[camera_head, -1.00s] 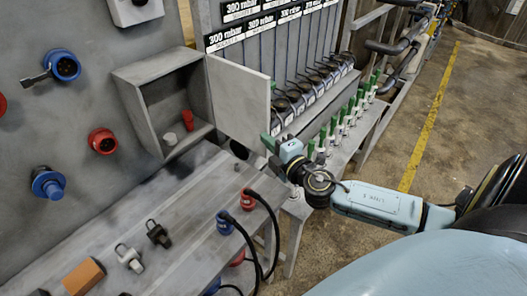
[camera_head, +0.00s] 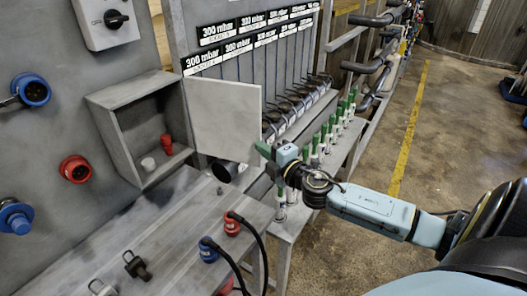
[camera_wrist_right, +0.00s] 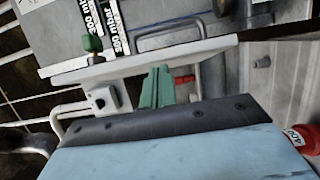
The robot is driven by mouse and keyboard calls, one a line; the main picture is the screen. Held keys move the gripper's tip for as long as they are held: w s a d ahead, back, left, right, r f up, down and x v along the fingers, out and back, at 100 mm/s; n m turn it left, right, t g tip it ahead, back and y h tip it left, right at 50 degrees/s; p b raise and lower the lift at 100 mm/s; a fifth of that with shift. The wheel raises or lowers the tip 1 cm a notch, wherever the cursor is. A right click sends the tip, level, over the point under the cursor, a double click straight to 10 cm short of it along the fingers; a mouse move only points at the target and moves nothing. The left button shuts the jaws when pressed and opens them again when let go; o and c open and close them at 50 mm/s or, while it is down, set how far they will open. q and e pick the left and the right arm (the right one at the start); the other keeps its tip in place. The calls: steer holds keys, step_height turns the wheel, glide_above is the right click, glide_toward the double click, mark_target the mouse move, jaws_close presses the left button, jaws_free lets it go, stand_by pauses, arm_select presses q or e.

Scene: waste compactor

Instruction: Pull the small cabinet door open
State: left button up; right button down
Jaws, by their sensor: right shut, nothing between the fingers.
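The small grey cabinet (camera_head: 120,112) is on the wall panel at the left in the head view. Its door (camera_head: 220,122) stands wide open, swung out to the right, and the inside shows. My right gripper (camera_head: 262,152) has green fingers, shut and empty, close to the lower free edge of the door. In the right wrist view the fingers (camera_wrist_right: 157,88) are together just below the door (camera_wrist_right: 140,66), which shows nearly edge-on with a grey bar handle (camera_wrist_right: 168,34) on its far side. I cannot tell whether they touch the door. My left gripper is out of view.
A red cup (camera_head: 166,144) and a small white cup (camera_head: 148,164) stand in the cabinet. Below is a grey bench (camera_head: 185,225) with red and blue connectors and black cables. A row of green-topped valves (camera_head: 330,135) stands right of the door. The floor at right is clear.

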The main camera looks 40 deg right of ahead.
stand_by(0.3)
steer(key=s+b, duration=0.1)
steer(key=s, duration=1)
steer(key=shift+s+a, duration=0.2)
steer(key=shift+s, duration=0.15)
